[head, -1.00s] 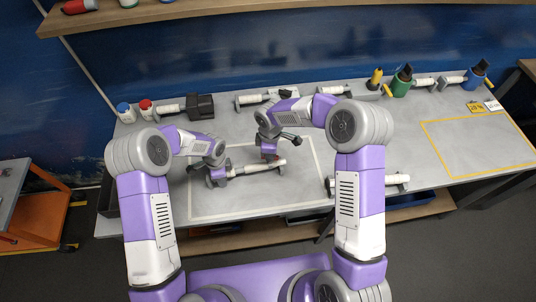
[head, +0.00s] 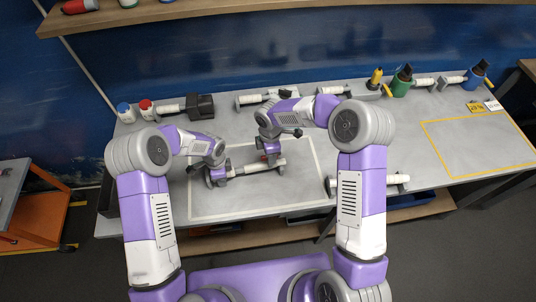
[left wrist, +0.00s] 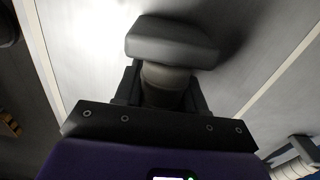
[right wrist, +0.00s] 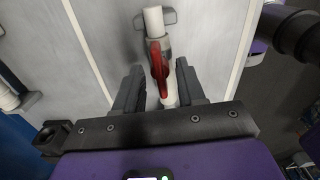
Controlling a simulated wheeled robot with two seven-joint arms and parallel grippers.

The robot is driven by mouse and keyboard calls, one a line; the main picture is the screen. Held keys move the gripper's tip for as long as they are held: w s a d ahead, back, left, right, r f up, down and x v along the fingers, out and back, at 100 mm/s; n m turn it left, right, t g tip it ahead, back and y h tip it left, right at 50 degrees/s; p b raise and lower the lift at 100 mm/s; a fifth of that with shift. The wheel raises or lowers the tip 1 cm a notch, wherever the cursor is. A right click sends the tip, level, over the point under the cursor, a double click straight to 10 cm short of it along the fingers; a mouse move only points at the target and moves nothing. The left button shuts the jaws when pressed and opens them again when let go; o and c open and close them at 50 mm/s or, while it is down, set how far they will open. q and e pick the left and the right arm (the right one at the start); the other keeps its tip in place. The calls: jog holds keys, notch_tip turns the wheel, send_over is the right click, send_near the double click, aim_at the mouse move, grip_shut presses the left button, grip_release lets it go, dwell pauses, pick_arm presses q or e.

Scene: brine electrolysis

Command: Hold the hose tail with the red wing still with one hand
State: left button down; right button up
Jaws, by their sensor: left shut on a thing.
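A white tube (head: 250,169) with a grey piece at each end lies across the white-outlined area. The red wing (right wrist: 158,68) sits along its side in the right wrist view; in the head view only a bit of red shows under my right gripper (head: 269,157). The right gripper's jaws (right wrist: 158,92) stand open on both sides of the white and red part, with gaps visible. My left gripper (head: 215,177) is at the left end of the tube. In the left wrist view it is shut on a grey round neck (left wrist: 165,85) below a grey block (left wrist: 172,42).
Along the back of the table stand white-and-red bottles (head: 146,109), a dark-ended tube unit (head: 200,106) and green (head: 402,82) and blue (head: 476,75) holders. Another tube (head: 395,180) lies at the front right. The yellow-outlined area (head: 480,172) is mostly clear.

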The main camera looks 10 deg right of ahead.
notch_tip(320, 180, up, 12)
dwell(0.6)
pick_arm(q)
jog(key=c, duration=0.6)
grip_release()
jog(key=shift+r, duration=0.1)
notch_tip(320, 180, up, 12)
jog(key=shift+f, duration=0.1)
